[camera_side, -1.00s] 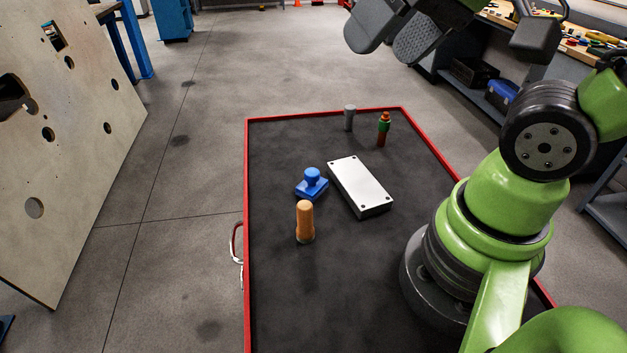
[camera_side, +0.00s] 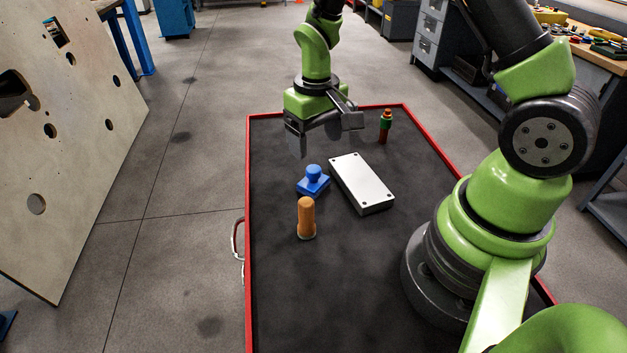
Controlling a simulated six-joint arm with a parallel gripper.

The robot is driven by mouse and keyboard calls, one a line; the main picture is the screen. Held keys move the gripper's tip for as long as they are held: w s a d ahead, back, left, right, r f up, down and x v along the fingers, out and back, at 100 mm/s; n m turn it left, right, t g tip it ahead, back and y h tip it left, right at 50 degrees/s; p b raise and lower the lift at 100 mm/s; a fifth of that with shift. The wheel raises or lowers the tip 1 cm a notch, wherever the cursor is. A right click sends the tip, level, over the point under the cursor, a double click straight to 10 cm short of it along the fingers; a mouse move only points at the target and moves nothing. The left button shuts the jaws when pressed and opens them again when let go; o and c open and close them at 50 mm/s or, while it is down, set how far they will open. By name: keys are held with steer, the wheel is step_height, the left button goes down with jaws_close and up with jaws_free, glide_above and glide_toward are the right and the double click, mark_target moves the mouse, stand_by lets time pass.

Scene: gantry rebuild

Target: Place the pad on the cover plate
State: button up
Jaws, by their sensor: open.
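The blue pad (camera_side: 313,181), a square base with a round knob on top, sits on the dark table top just left of the cover plate, apart from it. The cover plate (camera_side: 361,183) is a silver-white rectangular block with dark holes at its corners, lying flat and bare on top. My gripper (camera_side: 325,133) is open and empty, above the far part of the table, behind and above the pad in the picture. It appears clear of both.
An orange-brown peg (camera_side: 306,218) stands in front of the pad. The red-rimmed table (camera_side: 276,290) is clear at the front left. A large perforated panel (camera_side: 75,140) leans at the left.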

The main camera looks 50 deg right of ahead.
mark_target(314, 168)
steer(key=f, duration=0.8)
steer(key=shift+w+f, duration=0.2)
steer(key=shift+f, duration=0.2)
steer(key=c, duration=0.7)
steer(key=shift+o, duration=0.2)
steer(key=shift+r, duration=0.15)
steer(key=shift+r, duration=0.25)
steer(key=r, duration=0.9)
steer(key=shift+s+d, duration=0.3)
steer(key=shift+d, duration=0.05)
steer(key=s+d+r, duration=0.3)
steer(key=s+d, duration=0.2)
steer(key=s, duration=0.1)
steer(key=f, duration=0.5)
steer(key=shift+s+a+f, duration=0.1)
steer(key=shift+s+f, duration=0.15)
steer(key=shift+s, duration=0.05)
steer(key=shift+f, duration=2.25)
